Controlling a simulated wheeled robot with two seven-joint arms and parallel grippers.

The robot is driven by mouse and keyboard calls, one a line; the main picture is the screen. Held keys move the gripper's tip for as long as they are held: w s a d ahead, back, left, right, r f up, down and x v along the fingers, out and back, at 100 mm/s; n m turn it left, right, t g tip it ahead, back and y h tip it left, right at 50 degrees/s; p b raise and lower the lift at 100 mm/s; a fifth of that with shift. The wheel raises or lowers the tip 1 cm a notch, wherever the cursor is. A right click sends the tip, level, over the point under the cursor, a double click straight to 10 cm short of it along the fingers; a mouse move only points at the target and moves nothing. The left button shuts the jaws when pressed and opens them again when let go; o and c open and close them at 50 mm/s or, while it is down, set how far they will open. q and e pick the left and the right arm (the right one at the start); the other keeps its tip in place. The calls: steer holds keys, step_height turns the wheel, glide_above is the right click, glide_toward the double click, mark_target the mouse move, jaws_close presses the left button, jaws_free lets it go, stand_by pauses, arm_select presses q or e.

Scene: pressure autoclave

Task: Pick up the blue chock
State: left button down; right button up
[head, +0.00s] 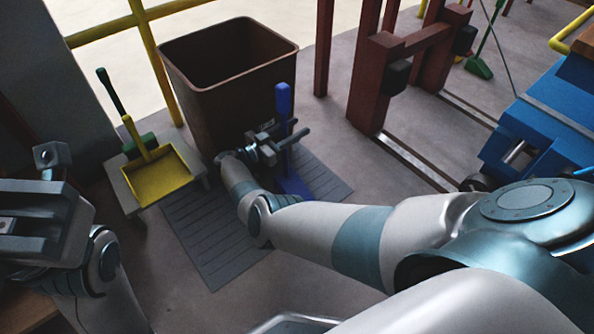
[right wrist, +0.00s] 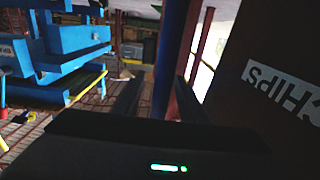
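The blue chock (head: 284,105) stands upright on the grey slatted mat, in front of the brown bin; its tall blue bar rises from a blue foot. My right gripper (head: 299,130) is at the bar at mid height, with its fingers apart. In the right wrist view the blue bar (right wrist: 172,50) shows between the two dark fingers (right wrist: 165,90), with a gap on the left; contact on the right is unclear. My left gripper (head: 45,185) is at the left edge, far from the chock; its finger opening is not clear.
The brown bin (head: 215,95) stands close behind my right gripper. A yellow dustpan (head: 157,180) lies on a small grey stand to the left. A dark red frame (head: 365,85) and a blue machine (head: 530,130) are at the right. The grey mat (head: 215,245) has bare room in front.

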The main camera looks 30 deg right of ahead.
stand_by(0.4)
jaws_close()
stand_by(1.2)
steer(key=shift+r, duration=0.1)
